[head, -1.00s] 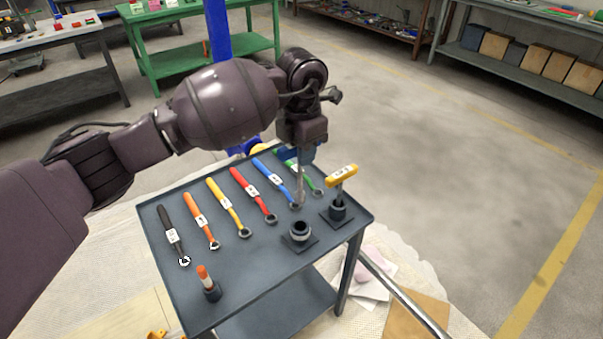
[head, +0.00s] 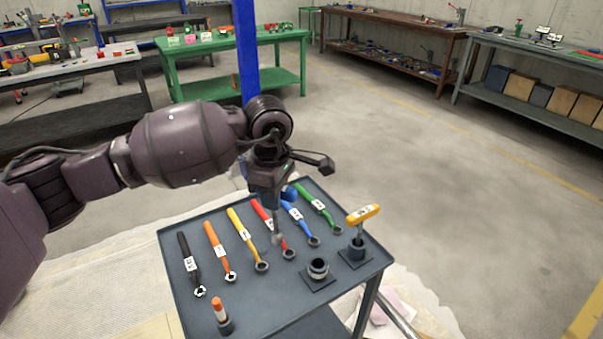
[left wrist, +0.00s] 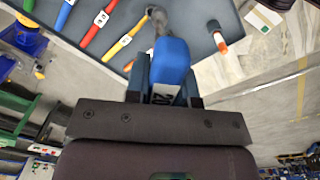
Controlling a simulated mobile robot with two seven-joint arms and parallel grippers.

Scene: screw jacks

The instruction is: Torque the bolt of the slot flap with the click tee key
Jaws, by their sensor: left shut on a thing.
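My left gripper (head: 268,200) is shut on a blue tee key above the tool cart. The blue handle of this tee key (left wrist: 172,60) shows between the fingers in the left wrist view, with part of a white label reading 20. Its grey shaft (head: 277,228) points down over the red wrench in the head view. A yellow-handled tee key (head: 361,215) stands upright in a dark holder at the cart's right. A second dark round holder (head: 318,268) beside it is empty. I cannot make out the slot flap or its bolt. My right gripper is not in view.
The dark cart (head: 270,318) carries a row of coloured wrenches, including a black one (head: 188,262) and a green one (head: 316,207). An orange-capped marker (head: 220,315) stands near its front. Workbenches, one green (head: 190,50), line the back. The floor right of the cart is clear.

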